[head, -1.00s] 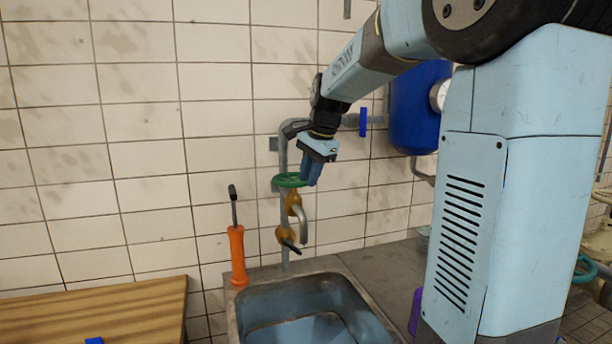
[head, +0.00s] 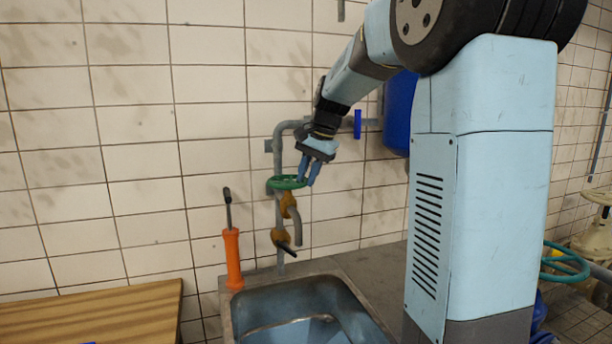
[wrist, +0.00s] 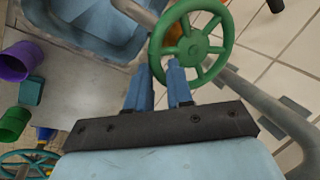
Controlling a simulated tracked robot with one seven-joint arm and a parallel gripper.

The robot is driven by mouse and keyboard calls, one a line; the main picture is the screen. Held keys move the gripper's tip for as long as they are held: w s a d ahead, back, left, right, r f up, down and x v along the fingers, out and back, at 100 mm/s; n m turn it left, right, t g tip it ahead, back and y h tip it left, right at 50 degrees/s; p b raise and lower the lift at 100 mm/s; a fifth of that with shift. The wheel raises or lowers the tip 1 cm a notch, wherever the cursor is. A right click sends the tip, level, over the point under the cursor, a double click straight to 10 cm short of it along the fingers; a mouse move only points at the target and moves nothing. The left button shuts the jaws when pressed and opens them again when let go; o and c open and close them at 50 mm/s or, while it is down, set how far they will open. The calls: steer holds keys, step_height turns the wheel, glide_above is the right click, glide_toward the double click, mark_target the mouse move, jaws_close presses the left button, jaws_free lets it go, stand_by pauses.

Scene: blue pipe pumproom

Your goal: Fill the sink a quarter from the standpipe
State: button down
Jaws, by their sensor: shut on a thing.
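The green handwheel (head: 287,183) sits on the standpipe (head: 281,222) against the tiled wall. My gripper (head: 309,184) reaches down to the wheel's right side, its blue fingers at the rim. In the wrist view my gripper (wrist: 160,72) has its fingers on either side of the green rim (wrist: 156,50), shut on it. Below the wheel are a brass valve body (head: 287,205), a grey spout (head: 298,232) and a lower brass tap with a dark lever (head: 281,238). The metal sink (head: 232,318) stands below; I cannot tell the water level inside.
An orange-handled tool (head: 233,258) stands at the sink's back left corner. A wooden top (head: 110,312) is at left. A blue tank (head: 398,112) hangs behind my arm. A purple cup (wrist: 22,60) and green cup (wrist: 14,124) show in the wrist view.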

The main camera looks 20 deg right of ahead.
steer(key=shift+d, duration=0.2)
steer(key=c, duration=1)
jaws_free()
steer(key=shift+a, duration=0.1)
steer(key=shift+c, duration=0.2)
steer(key=shift+r, duration=0.1)
steer(key=v, duration=1.3)
steer(key=shift+r, duration=0.25)
